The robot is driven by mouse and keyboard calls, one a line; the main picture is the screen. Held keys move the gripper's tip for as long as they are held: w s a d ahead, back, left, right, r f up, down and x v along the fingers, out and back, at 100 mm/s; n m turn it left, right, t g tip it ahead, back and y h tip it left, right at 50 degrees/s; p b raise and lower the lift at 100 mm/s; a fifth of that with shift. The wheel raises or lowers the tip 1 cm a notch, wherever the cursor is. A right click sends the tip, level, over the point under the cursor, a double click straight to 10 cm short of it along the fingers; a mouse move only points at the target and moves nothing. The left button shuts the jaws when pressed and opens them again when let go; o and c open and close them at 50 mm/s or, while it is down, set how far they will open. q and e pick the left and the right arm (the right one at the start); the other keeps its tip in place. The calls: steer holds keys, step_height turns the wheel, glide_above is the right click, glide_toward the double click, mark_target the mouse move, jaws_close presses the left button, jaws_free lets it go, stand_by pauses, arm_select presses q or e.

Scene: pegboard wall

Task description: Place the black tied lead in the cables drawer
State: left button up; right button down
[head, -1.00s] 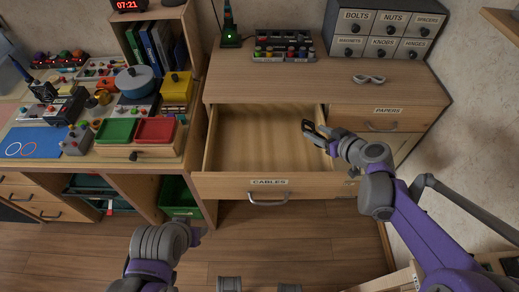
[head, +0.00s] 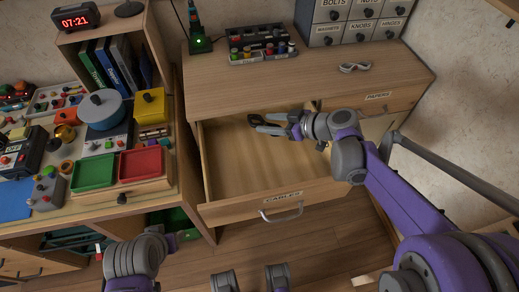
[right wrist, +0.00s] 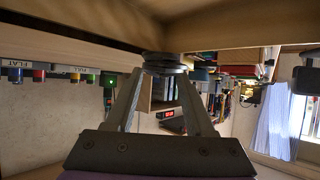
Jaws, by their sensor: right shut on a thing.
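The black tied lead (head: 257,121) is at the tips of my right gripper (head: 268,125), which is shut on it. In the head view it shows over the back part of the open cables drawer (head: 283,203). In the right wrist view the dark coiled lead (right wrist: 163,65) sits between the two fingertips (right wrist: 165,72), close to a wooden surface. I cannot tell whether the lead touches the drawer's floor. The drawer is pulled out and looks empty inside. My left gripper (head: 171,241) is low at the left, away from the drawer; its fingers are not clear.
A white tied lead (head: 355,67) lies on the cabinet top. The papers drawer (head: 375,97) is shut to the right. Labelled small drawers (head: 325,32) and a rack of colored knobs (head: 262,50) stand behind. A cluttered bench with green and red trays (head: 143,164) is at left.

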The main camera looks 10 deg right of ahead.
steer(key=shift+d+f+b, duration=0.1)
steer(key=shift+f+b, duration=1.1)
steer(key=shift+f, duration=3.55)
steer(key=shift+f, duration=0.1)
steer(key=shift+f+b, duration=0.4)
steer(key=shift+f, duration=0.1)
steer(key=shift+c, duration=1.3)
jaws_free()
steer(key=shift+r, duration=0.1)
